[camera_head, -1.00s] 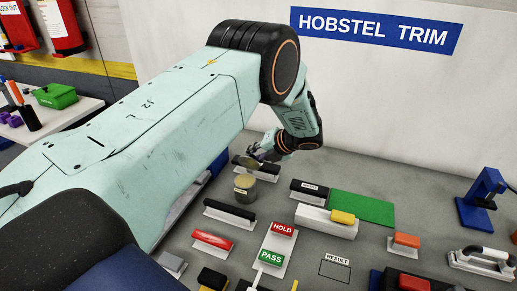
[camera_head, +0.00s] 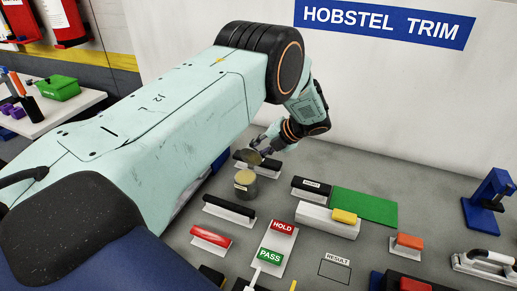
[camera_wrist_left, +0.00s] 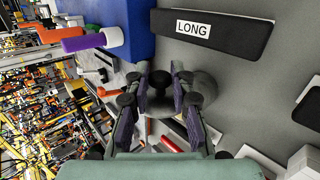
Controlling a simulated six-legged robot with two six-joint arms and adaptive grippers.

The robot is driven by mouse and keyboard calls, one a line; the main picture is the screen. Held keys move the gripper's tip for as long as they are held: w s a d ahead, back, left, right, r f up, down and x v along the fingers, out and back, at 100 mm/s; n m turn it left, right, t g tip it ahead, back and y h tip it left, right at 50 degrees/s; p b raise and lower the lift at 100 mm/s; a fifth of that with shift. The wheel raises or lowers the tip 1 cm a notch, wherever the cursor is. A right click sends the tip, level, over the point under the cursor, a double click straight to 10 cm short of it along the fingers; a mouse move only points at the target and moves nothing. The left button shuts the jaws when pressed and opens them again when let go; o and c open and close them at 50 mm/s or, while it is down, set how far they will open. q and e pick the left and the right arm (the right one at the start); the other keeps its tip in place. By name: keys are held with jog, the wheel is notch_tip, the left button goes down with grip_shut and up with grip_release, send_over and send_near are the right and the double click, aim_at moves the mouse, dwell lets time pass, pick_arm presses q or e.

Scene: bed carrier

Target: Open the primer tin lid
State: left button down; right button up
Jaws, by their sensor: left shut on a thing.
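The primer tin (camera_head: 246,186) is a small round can with a pale yellowish top, upright on the grey bench near the middle of the head view. Its round lid (camera_head: 251,157) is off it, tilted just above and behind the can's top. My left gripper (camera_head: 263,149) is shut on the lid, above and slightly right of the tin. In the left wrist view the two finger pads (camera_wrist_left: 163,95) close around the lid's dark knob, with the grey lid (camera_wrist_left: 204,88) showing beside them. The tin cannot be told apart in that view. My right gripper is not in view.
A black block marked LONG (camera_wrist_left: 235,30) lies close to the gripper. Nearby are a black-handled tool (camera_head: 230,207), a red-handled tool (camera_head: 211,236), a HOLD/PASS board (camera_head: 283,242) and a green mat (camera_head: 365,207). A blue stand (camera_head: 488,203) stands at right.

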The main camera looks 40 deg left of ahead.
pick_arm(q)
jog(key=shift+s+f, duration=0.1)
jog(key=c, duration=1.2)
grip_release()
jog(key=v, duration=1.2)
